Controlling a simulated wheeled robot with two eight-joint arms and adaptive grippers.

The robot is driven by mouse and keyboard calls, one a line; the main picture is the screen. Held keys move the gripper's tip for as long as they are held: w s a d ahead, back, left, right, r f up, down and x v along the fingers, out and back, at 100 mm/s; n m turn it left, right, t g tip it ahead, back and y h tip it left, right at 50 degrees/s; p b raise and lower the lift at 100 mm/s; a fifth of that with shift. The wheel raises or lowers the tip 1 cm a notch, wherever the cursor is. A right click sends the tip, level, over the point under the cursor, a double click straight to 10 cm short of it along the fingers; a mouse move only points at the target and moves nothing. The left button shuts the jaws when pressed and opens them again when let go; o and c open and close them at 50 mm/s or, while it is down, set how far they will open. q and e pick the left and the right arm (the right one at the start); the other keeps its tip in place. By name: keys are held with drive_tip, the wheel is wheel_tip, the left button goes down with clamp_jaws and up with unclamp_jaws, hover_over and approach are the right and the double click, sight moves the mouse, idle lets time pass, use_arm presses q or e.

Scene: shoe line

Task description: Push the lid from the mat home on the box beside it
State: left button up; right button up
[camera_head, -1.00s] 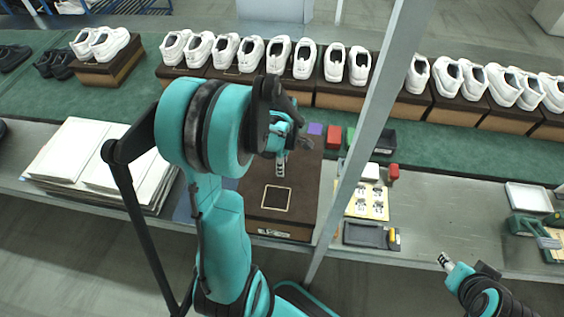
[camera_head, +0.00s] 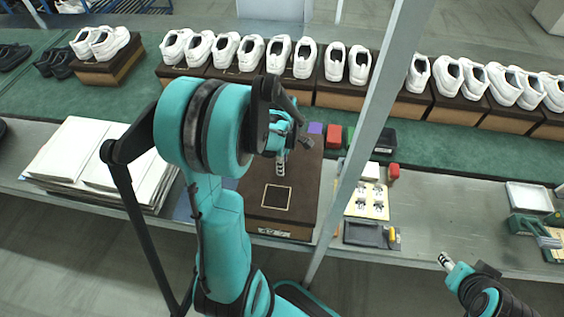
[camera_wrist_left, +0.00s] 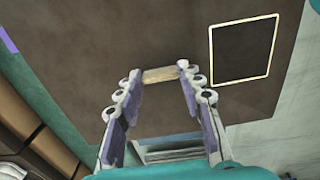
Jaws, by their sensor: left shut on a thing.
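The brown lid (camera_head: 296,209), with a dark square label outlined in white, lies over the box (camera_head: 277,231), whose narrow front face shows below it. The lid also fills much of the left wrist view (camera_wrist_left: 110,40). My left gripper (camera_head: 280,170) is over the lid, behind the label. In the left wrist view its fingers (camera_wrist_left: 162,75) stand either side of a small pale tan piece at the lid. Whether the lid is fully seated is hard to tell. A blue-grey mat (camera_head: 184,208) shows partly behind my left arm. My right gripper (camera_head: 446,262) is at the bottom right, away from the box.
A stack of white sheets (camera_head: 75,155) lies left. A pale card with small parts (camera_head: 366,200) and a dark tray (camera_head: 364,234) lie right of the box, behind a slanted grey post (camera_head: 368,115). White shoes on brown boxes line the back.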

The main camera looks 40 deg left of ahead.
use_arm(q)
drive_tip(key=shift+f+b, duration=1.8)
drive_tip(key=shift+f, duration=0.25)
drive_tip(key=o, duration=1.1)
drive_tip(key=shift+r, duration=0.1)
wheel_tip(320, 180, up, 12)
drive_tip(key=shift+f, duration=0.1)
